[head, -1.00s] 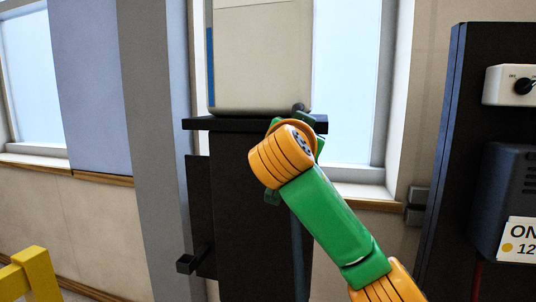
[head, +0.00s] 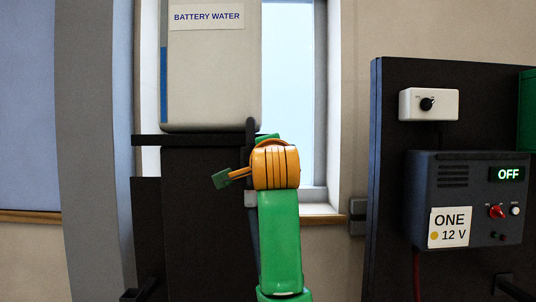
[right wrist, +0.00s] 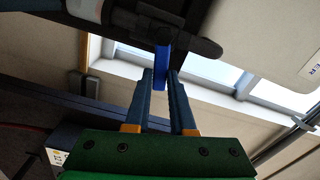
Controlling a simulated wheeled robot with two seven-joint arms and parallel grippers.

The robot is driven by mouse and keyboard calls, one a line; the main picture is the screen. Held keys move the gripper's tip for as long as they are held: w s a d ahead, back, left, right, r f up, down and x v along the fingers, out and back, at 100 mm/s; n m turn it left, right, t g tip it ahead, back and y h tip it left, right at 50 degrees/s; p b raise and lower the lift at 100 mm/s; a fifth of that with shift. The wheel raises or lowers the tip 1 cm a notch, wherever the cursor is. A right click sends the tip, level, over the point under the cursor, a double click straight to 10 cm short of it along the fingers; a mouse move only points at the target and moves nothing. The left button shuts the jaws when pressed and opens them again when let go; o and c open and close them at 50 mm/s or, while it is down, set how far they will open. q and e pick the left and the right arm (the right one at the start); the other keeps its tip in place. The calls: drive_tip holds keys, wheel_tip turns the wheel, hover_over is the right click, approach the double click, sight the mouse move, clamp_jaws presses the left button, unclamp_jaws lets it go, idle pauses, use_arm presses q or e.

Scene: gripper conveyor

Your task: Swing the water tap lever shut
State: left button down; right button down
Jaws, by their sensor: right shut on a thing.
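The water tap (right wrist: 190,40) is a dark fitting across the top of the right wrist view. Its blue lever (right wrist: 161,60) hangs down from it between my fingertips. My right gripper (right wrist: 162,80) is shut on the lever, one finger on each side. The pale tank (head: 212,75) labelled BATTERY WATER stands above in the head view. There my green and orange right arm covers the area just below the tank's right corner, hiding the lever and fingertips. My left gripper is not in view.
The tank stands on a black shelf (head: 150,141) with a dark stand below. To the right, a black panel (head: 390,130) carries a white dial box (head: 429,105) and a dark unit (head: 465,185) reading OFF and labelled ONE 12 V. A window is behind the tank.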

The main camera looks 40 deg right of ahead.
drive_tip(key=shift+f+m, duration=0.3)
drive_tip(key=shift+m, duration=0.4)
drive_tip(key=shift+f+m, duration=0.3)
drive_tip(key=shift+m, duration=0.4)
drive_tip(key=shift+f, duration=0.1)
drive_tip(key=c, duration=0.8)
unclamp_jaws()
drive_tip(key=shift+d, duration=0.1)
drive_tip(key=shift+o, duration=0.2)
drive_tip(key=b+v, duration=0.4)
drive_tip(key=v, duration=0.3)
